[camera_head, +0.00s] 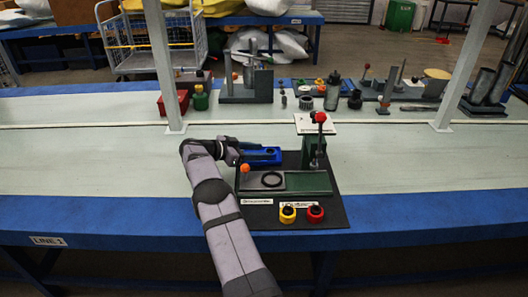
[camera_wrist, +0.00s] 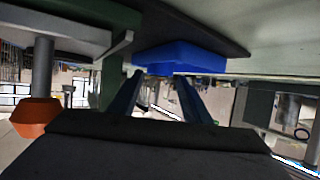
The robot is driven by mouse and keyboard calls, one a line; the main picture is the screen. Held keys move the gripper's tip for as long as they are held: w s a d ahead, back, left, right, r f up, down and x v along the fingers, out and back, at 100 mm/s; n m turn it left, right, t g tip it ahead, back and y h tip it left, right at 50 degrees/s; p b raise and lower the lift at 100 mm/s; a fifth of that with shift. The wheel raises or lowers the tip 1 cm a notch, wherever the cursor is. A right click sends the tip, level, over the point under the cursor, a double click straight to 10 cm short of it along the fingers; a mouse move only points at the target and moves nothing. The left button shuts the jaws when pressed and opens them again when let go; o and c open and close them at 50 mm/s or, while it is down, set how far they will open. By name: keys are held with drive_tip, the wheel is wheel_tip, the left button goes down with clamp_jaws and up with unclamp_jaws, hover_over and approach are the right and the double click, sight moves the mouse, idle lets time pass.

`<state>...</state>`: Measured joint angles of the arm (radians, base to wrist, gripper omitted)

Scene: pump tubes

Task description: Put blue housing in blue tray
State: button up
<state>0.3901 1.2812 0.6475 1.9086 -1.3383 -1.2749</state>
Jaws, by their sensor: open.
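The blue tray (camera_head: 262,158) lies on the dark mat behind the green-and-grey fixture. In the wrist view the blue tray (camera_wrist: 180,58) is just beyond my fingertips. A yellow housing (camera_head: 287,214) and a red housing (camera_head: 315,214) stand at the mat's front edge.
A red-topped lever (camera_head: 320,118) stands right of the tray. Tools and parts line the back of the table. The table to the left and far right is clear.

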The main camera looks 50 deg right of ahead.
drive_tip(key=v, duration=0.9)
drive_tip(key=shift+p, duration=0.35)
drive_tip(key=shift+w, duration=0.1)
